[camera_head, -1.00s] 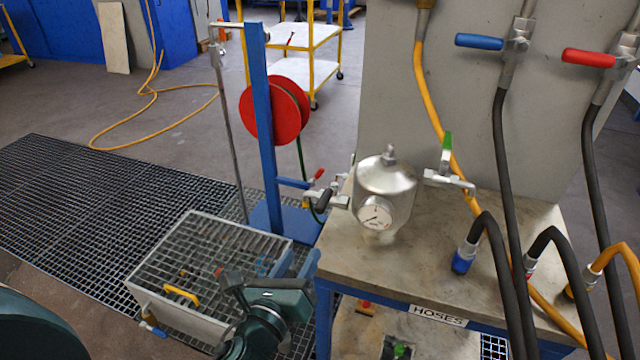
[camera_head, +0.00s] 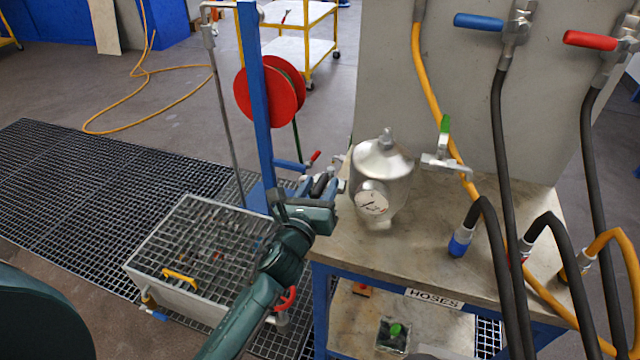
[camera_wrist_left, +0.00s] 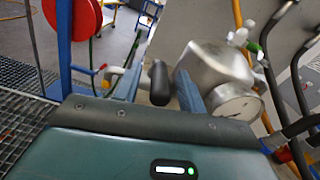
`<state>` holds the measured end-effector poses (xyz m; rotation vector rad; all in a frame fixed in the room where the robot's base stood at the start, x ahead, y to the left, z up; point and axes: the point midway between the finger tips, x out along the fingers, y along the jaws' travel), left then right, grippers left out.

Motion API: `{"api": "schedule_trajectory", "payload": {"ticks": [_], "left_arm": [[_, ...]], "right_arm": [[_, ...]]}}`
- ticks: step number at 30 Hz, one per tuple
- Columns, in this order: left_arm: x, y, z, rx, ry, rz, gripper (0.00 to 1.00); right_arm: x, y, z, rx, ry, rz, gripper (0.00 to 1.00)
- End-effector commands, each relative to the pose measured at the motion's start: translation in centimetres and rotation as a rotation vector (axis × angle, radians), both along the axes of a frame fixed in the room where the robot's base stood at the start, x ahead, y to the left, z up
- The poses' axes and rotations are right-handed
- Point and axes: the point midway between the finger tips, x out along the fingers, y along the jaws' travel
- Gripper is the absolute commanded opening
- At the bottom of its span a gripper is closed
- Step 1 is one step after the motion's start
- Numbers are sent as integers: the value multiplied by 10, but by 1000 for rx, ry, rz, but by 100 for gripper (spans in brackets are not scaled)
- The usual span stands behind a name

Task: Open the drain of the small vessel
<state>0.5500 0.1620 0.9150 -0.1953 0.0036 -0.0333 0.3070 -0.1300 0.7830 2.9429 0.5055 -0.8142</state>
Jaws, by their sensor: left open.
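The small vessel (camera_head: 383,165) is a shiny steel pot with a round gauge (camera_head: 372,203) on its front, standing on the bench. It also shows in the wrist view (camera_wrist_left: 215,68). A valve with a green handle (camera_head: 445,128) is on its right side. On its left side is a black handle (camera_head: 319,186). My left gripper (camera_head: 328,184) is open at the vessel's left side. In the wrist view the black handle (camera_wrist_left: 159,82) lies between the two fingers, with gaps visible beside it. The handle's far end and its valve body are partly hidden. My right gripper is out of view.
A blue post with a red reel (camera_head: 270,98) stands left of the bench (camera_head: 500,215). A red-handled valve (camera_head: 314,157) is near the gripper. A grated box (camera_head: 195,240) is on the floor grating. Several hoses hang at the right.

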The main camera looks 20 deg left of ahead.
Motion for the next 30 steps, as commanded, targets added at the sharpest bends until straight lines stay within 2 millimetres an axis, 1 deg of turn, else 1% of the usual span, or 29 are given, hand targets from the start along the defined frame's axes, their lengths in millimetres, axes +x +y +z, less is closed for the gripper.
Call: {"api": "schedule_trajectory", "payload": {"ticks": [3,11,25,26,30], "left_arm": [[6,-1,0,-2,0,0,40],[6,-1,0,-1,0,-1,40],[6,0,0,-1,0,-1,2],[6,0,0,-1,0,-1,0],[6,0,0,-1,0,-1,0]], "right_arm": [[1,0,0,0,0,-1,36],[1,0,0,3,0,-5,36],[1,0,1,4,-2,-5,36],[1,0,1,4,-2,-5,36],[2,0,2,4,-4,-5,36]]}}
